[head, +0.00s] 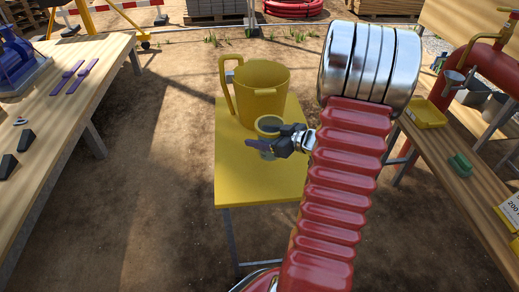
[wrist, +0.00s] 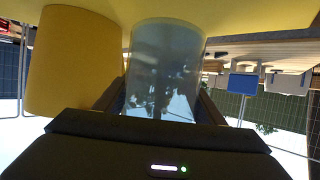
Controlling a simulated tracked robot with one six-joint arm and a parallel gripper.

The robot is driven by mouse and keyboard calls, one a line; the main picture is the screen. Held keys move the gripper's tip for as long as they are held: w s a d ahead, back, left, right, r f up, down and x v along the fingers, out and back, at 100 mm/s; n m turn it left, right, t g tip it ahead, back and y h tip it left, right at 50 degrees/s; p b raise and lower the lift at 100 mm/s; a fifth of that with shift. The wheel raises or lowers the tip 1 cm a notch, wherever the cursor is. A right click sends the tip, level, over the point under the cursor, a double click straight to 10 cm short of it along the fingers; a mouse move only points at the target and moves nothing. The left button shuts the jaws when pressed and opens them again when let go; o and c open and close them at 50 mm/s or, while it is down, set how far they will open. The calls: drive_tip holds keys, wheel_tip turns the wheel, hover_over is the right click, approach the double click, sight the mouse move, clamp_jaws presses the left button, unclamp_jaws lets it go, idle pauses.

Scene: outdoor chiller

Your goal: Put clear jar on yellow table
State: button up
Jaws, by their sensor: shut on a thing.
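The clear jar (wrist: 166,70) is between the fingers of my gripper (head: 276,143) and fills the middle of the wrist view, which is upside down. In the head view the see-through jar (head: 268,124) looks upright over the yellow table (head: 235,182), just in front of the yellow pitcher. My gripper reaches it from the right and is shut on it. The jar's base lies at or very near the table top; I cannot tell if it touches. The dark fingers hide part of the jar's side.
The yellow pitcher (head: 262,88) stands right behind the jar; it is at left in the wrist view (wrist: 75,60). The table's front part is clear. Wooden benches stand at left (head: 85,85) and right (head: 450,165), holding tools, a yellow tray (head: 424,113) and a green object (head: 460,164).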

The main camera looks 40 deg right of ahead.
drive_tip(key=shift+f, duration=1.3)
drive_tip(key=shift+f, duration=2.1)
drive_tip(key=o, duration=1.4)
drive_tip(key=shift+f, duration=0.1)
drive_tip(key=v, duration=1.2)
